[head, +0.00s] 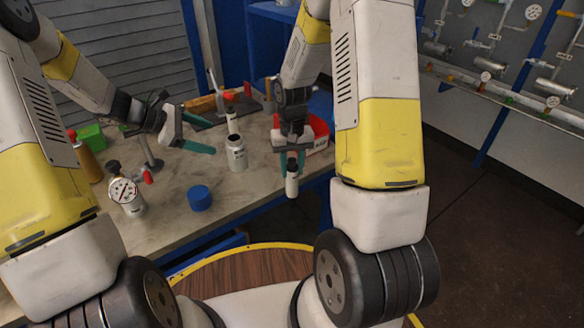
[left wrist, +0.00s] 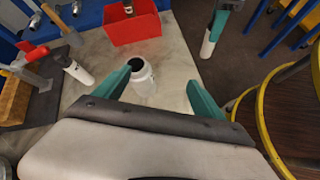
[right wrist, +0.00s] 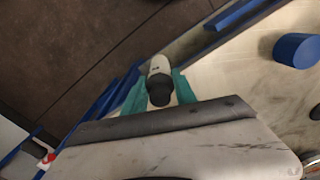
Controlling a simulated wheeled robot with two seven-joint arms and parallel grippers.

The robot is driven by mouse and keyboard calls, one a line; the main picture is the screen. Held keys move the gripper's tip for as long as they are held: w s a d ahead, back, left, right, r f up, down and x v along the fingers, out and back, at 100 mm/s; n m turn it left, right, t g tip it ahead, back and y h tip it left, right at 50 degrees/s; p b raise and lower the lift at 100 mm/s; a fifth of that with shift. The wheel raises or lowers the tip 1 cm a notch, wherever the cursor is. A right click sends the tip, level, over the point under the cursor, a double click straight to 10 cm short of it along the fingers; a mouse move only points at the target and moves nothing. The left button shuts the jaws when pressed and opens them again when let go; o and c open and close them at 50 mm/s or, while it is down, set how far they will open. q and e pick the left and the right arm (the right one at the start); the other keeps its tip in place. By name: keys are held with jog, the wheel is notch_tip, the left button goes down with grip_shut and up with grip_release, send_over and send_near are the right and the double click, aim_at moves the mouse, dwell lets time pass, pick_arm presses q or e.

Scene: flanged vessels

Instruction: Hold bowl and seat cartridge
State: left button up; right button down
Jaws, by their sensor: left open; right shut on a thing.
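The bowl (head: 237,157) is a white upright vessel with a dark open mouth, standing on the bench. In the left wrist view the bowl (left wrist: 145,84) shows between the spread fingers, nearer the left one. My left gripper (head: 208,135) is open just left of the bowl. My right gripper (head: 292,160) is shut on the cartridge (head: 292,183), a white cylinder with a dark top. It holds the cartridge upright near the bench's right edge, right of the bowl. The right wrist view shows the cartridge (right wrist: 159,67) between the teal fingers.
A red bin (head: 318,131) stands behind the right gripper. A white cylinder with a red top (head: 231,118) is behind the bowl. A blue cylinder (head: 200,198) stands in front, and a pressure gauge (head: 123,191) at left. The bench (head: 175,220) is clear between them.

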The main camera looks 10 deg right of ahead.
aim_at(234, 154)
pick_arm(q)
jog(key=w+a+f+n+t+h, duration=0.1)
jog(key=w+f+n, duration=0.4)
jog(key=f, duration=0.4)
jog(key=x, duration=0.9)
jog(key=shift+w+d+f, duration=0.1)
jog(key=shift+w+d, duration=0.05)
jog(key=shift+d, duration=0.2)
jog(key=c, duration=1.1)
